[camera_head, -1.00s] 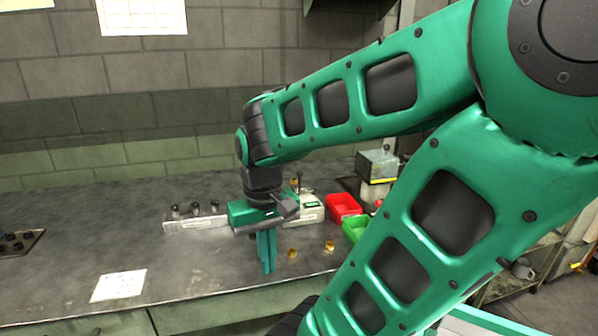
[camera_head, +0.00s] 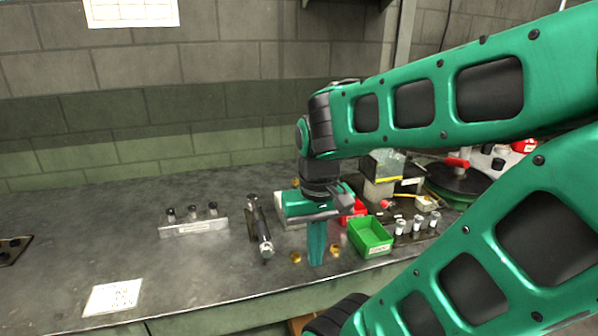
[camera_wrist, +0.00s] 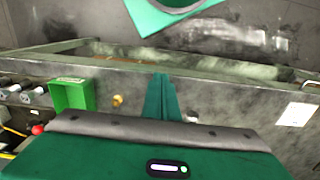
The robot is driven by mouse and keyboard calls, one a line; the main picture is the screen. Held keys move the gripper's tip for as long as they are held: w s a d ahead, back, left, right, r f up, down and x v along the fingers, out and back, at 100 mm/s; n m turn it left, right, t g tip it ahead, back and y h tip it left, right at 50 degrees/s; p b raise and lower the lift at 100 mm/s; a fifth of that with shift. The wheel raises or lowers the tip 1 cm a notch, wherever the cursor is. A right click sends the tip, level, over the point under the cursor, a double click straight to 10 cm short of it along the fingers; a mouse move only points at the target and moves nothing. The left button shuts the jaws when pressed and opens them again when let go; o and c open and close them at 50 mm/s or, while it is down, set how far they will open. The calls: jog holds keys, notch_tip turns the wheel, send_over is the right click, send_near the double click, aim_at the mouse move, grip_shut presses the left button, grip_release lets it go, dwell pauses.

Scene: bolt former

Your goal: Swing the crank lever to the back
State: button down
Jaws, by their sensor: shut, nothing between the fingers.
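A dark lever with a shiny metal grip, which looks like the crank lever (camera_head: 258,229), shows on the bench in the head view. It slants from the back toward the front edge, its grip end nearest me.
Small brass pieces (camera_head: 296,257) lie near the fingers. A rack with dark-topped pegs (camera_head: 193,228) stands left. A white card (camera_head: 113,297) lies front left. The bench between card and lever is clear.

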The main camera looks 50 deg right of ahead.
jog(key=w+d+r+m+h, duration=0.3)
jog(key=w+d+r+m, duration=0.2)
jog(key=w+r+m, duration=0.2)
jog(key=w+d+r+m+t+h, duration=0.1)
jog(key=w+d+r+m+h, duration=0.2)
jog(key=w+d+r+m, duration=0.3)
jog(key=w+r+m, duration=0.1)
jog(key=w+m, duration=0.3)
jog(key=m, duration=0.1)
jog(key=shift+w+d+r+m, duration=0.15)
jog(key=shift+w+d+m, duration=0.15)
jog(key=w+d+f, duration=0.3)
jog(key=d+f, duration=0.4)
jog(key=f, duration=0.2)
jog(key=shift+w+d+f, duration=0.3)
jog(key=shift+d+f, duration=0.05)
jog(key=shift+f, duration=0.05)
